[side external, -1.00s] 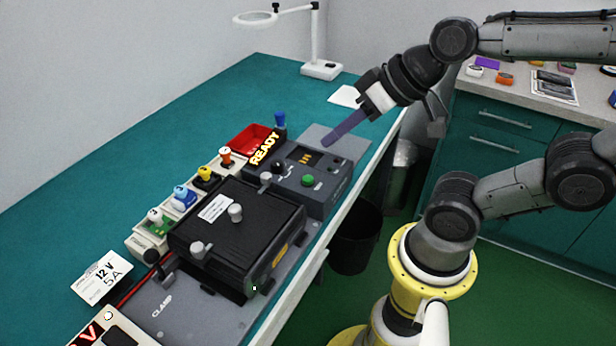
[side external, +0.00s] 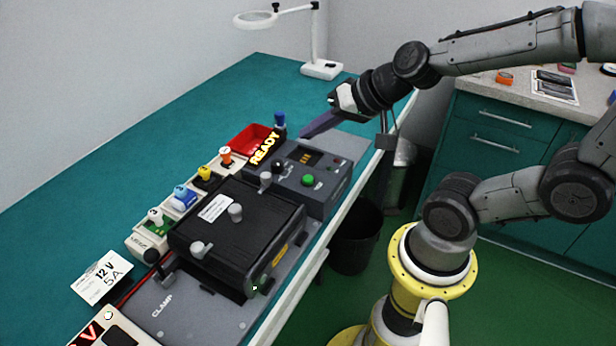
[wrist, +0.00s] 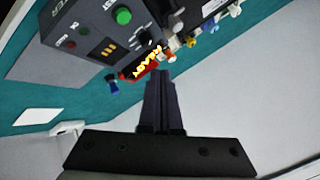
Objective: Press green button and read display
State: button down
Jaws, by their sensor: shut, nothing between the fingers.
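The green button (side external: 308,181) is on the sloped face of a dark grey tester box (side external: 327,201); it also shows at the top of the wrist view (wrist: 123,16). The box's small display (side external: 306,158) shows orange marks too small to read. Yellow "READY" text (side external: 264,148) appears at the box's left edge, beside the red bin. My gripper (side external: 304,135) is shut and empty, its fingers pointing left above the far side of the box, apart from the button. In the wrist view the shut fingers (wrist: 160,75) point toward the red bin and yellow text.
A black clamped box (side external: 240,225) with grey knobs stands in front of the tester. Small bins with coloured plugs (side external: 181,195) line its left side. A red bin (side external: 250,140) and a blue-topped plug (side external: 280,122) are near my fingers.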

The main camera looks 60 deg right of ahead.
send_over(313, 185)
jog(key=shift+f, duration=4.2)
jog(key=shift+f, duration=0.25)
jog(key=shift+f, duration=0.2)
jog(key=shift+f, duration=0.45)
jog(key=shift+r, duration=0.85)
jog(key=shift+r, duration=2.5)
